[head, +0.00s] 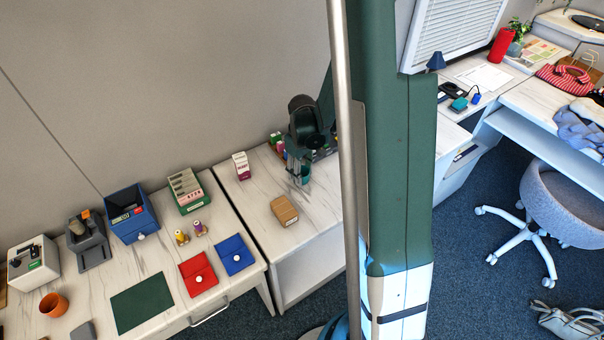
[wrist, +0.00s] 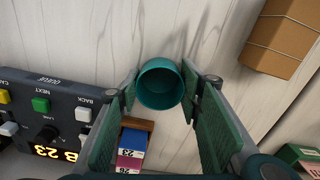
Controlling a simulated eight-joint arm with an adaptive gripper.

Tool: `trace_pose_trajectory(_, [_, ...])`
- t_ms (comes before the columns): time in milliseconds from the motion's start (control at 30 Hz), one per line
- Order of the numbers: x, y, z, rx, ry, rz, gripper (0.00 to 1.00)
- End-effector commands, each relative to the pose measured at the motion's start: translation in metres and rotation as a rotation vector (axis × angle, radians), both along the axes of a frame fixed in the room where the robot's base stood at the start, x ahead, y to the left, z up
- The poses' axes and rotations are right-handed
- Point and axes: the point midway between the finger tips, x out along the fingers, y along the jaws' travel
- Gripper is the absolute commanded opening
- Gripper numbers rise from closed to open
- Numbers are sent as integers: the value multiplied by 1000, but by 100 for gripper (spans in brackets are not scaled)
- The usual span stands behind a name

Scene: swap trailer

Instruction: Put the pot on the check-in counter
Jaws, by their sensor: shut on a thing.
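A teal, round, open-topped pot (wrist: 160,88) is between the fingertips of my gripper (wrist: 160,100) in the wrist view, with a pad against each side. In the head view my gripper (head: 299,178) is low over the back of the right white marble-look counter (head: 246,205), with a bit of teal at its fingers. I cannot tell whether the pot touches the surface. An orange pot (head: 53,305) stands on the left counter (head: 150,262). No label shows which counter is the check-in one.
A brown box (head: 285,211) and a white-and-purple carton (head: 241,166) stand near my gripper. A dark button panel (wrist: 50,115) and small number cards (wrist: 130,150) are beside it. The left counter holds bins, red and blue pouches and a green mat (head: 142,302).

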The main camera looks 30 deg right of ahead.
Motion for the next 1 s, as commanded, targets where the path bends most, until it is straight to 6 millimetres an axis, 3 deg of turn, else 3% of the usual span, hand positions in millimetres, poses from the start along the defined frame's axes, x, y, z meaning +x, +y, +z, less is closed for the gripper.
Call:
trace_pose_trajectory(333, [0, 0, -4, 0, 0, 0, 24])
trace_pose_trajectory(367, [0, 0, -3, 0, 0, 0, 40])
trace_pose_trajectory(467, [0, 0, -3, 0, 0, 0, 51])
trace_pose_trajectory(1000, [0, 0, 3, 0, 0, 0, 51])
